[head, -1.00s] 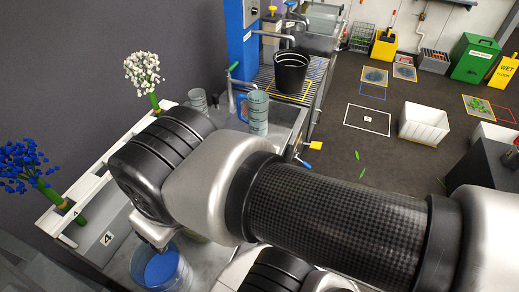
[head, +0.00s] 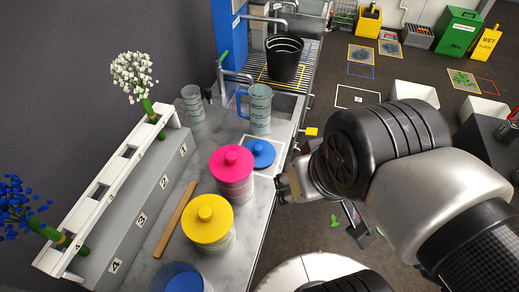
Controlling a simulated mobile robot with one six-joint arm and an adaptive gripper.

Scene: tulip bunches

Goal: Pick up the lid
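A blue lid (head: 261,152) with a round knob lies on a white square (head: 268,172) on the grey counter. A pink-lidded canister (head: 232,165) stands just left of it, and a yellow-lidded canister (head: 208,222) stands nearer. A clear canister with blue inside (head: 180,279) is cut off by the bottom edge, with no lid visible on it. My gripper (head: 284,186) is at the counter's right edge, to the right of and nearer than the blue lid, apart from it. Its fingers are small and partly hidden by my wrist, so their opening is unclear.
A measuring jug with a blue handle (head: 259,108) and a clear beaker (head: 193,103) stand behind the lids. A wooden strip (head: 175,220) lies on the counter. A numbered white rack (head: 110,190) holds white and blue flowers at left. A black bucket (head: 284,58) stands farther back.

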